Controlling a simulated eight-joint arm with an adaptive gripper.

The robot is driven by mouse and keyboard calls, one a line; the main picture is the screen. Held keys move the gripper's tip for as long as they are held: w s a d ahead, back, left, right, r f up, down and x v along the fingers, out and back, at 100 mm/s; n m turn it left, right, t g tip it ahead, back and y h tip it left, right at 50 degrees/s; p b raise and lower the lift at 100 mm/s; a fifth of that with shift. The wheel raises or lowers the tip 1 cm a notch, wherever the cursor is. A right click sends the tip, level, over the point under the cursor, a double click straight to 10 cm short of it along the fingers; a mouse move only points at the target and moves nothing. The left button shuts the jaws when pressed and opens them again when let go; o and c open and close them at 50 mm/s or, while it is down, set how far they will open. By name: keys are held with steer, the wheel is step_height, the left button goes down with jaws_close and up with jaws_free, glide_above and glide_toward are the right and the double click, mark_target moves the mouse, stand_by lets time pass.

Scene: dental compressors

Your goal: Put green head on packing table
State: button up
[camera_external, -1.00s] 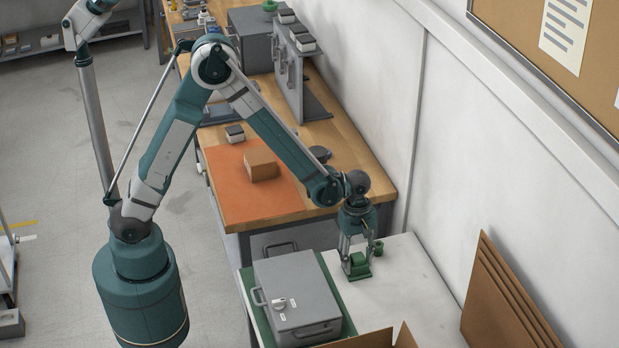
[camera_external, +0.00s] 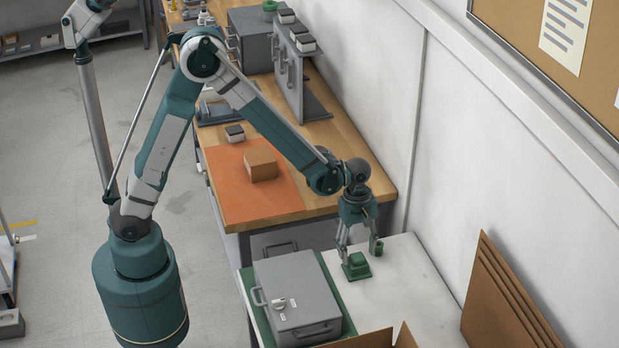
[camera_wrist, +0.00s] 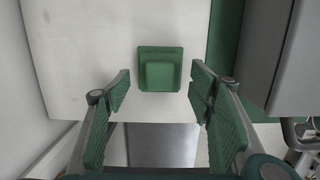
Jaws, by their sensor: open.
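The green head (camera_external: 356,266) is a small block on a wider square base. It sits upright on the white top of the packing table (camera_external: 410,290), right of the grey case. In the wrist view the green head (camera_wrist: 160,70) lies ahead of and between the fingers, with white table around it. My gripper (camera_external: 359,250) is above it in the external view, fingers spread wide. In the wrist view my gripper (camera_wrist: 160,92) is open, with nothing between its green pads.
A grey case (camera_external: 297,297) on a green mat stands left of the head. Cardboard flaps (camera_external: 385,338) show at the front edge, and cardboard sheets (camera_external: 505,300) lean at the right. Behind is a wooden bench with an orange mat (camera_external: 240,200) and a brown box (camera_external: 261,164).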

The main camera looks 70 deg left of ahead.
mark_target(356, 253)
step_height(356, 253, up, 8)
steer(key=a, duration=0.1)
steer(key=shift+p, duration=0.4)
steer(key=shift+a, duration=0.1)
stand_by(0.4)
steer(key=s+a+r+m+t, duration=0.2)
steer(key=s+a+r+m, duration=0.15)
steer(key=s+r, duration=0.35)
steer(key=s+a+r+m+t, duration=0.1)
steer(key=s+a+r+m, duration=0.2)
steer(key=s+r+m, duration=0.4)
steer(key=s+a+r+m+t+y, duration=0.1)
steer(key=s+a+r+m+t, duration=0.1)
steer(key=s, duration=0.5)
steer(key=s+a+r+m+t, duration=0.2)
steer(key=s+m, duration=0.3)
steer(key=s, duration=0.3)
steer(key=shift+a+r+y, duration=0.4)
steer(key=shift+r, duration=0.25)
steer(key=shift+m, duration=0.25)
